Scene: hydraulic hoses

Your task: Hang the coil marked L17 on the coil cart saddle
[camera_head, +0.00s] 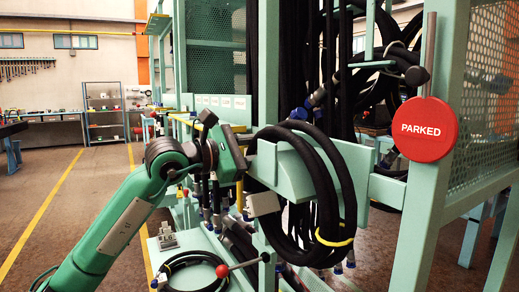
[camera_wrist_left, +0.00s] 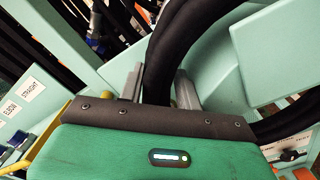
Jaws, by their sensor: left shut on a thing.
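A coil of thick black hose (camera_head: 345,190) with a yellow tie (camera_head: 333,241) hangs around the pale green saddle plate (camera_head: 292,175) in the head view. Its top passes above the plate's upper edge; I cannot tell whether its weight rests there. A blank-looking pale tag (camera_head: 262,204) is beside the coil; no L17 mark is readable. My left gripper (camera_head: 249,158) is at the coil's upper left. In the left wrist view its two grey fingers (camera_wrist_left: 158,90) are shut on the black hose (camera_wrist_left: 180,42), close to a pale green plate (camera_wrist_left: 265,60). My right gripper is out of view.
A red PARKED disc (camera_head: 425,129) is on the green post at right. Many black hoses (camera_head: 300,60) hang behind the coil. Below, a tray holds another black coil (camera_head: 190,268) and a red-knobbed lever (camera_head: 222,271). Open floor (camera_head: 60,210) lies left.

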